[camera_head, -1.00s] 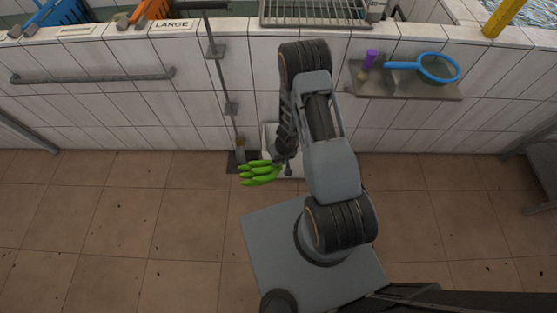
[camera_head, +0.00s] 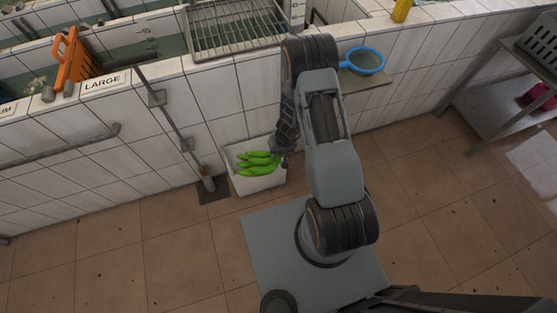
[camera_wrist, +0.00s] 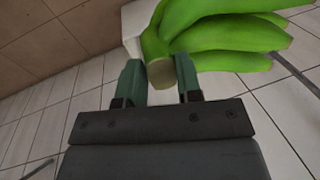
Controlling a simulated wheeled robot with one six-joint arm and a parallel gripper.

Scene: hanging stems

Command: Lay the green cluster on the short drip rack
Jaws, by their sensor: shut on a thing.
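The green cluster (camera_head: 258,163) is a small hand of green bananas. It hangs in the air in front of the tiled wall, left of my arm. My gripper (camera_head: 279,158) is shut on its cut stem. The wrist view shows the green cluster (camera_wrist: 215,35) close up, with the stem between the two green fingers of my gripper (camera_wrist: 160,82). A wire rack (camera_head: 236,30) lies across the top of the tiled trough at the back; I cannot tell whether it is the short drip rack.
A white bin (camera_head: 262,184) stands on the floor behind and below the cluster. A blue-rimmed strainer (camera_head: 363,61) lies on a wall shelf (camera_head: 372,82). An orange item (camera_head: 72,60) and a LARGE sign (camera_head: 103,83) are on the ledge. A metal table (camera_head: 515,110) stands at right.

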